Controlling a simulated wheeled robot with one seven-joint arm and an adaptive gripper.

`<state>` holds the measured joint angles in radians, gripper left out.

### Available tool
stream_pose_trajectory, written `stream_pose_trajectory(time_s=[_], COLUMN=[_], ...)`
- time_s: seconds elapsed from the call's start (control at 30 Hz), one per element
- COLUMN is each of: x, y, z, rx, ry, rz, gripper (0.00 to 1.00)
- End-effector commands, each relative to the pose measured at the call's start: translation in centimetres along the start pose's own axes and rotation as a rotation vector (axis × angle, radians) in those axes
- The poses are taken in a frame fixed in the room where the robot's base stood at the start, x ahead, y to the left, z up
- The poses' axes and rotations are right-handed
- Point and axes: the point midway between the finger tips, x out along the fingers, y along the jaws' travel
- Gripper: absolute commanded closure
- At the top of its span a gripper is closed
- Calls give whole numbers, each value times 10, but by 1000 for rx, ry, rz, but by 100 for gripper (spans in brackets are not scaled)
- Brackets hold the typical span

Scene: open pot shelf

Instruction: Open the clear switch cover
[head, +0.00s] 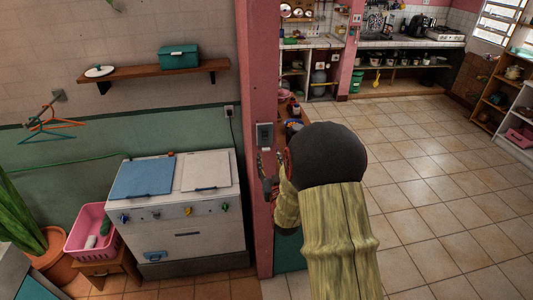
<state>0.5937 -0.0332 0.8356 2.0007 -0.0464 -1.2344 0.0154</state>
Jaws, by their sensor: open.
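A small grey switch box (264,135) is mounted on the face of the pink pillar in the head view. Its clear cover is too small to make out, so I cannot tell whether it is open or shut. My gripper (268,174) is open, just below the switch box and close to the pillar. A gap shows between the gripper and the box. My arm's dark round joint and olive sleeve hide part of the gripper and what lies behind it.
A white washing machine (188,232) with a blue lid stands left of the pillar (263,60). A wooden shelf (155,71) hangs above it. A low counter with small items is right behind the pillar. The tiled floor (440,190) to the right is clear.

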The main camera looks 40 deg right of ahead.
Motion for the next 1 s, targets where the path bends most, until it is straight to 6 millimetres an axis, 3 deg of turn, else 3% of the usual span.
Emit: stream_pose_trajectory(time_s=[0.2,0.4,0.7,1.0], x=[33,50,52,51], y=[0,0,0,0], z=[0,0,0,0], rx=[0,0,0,0], ry=[-1,-1,-2,-2], rz=[0,0,0,0], gripper=[58,58,58,75])
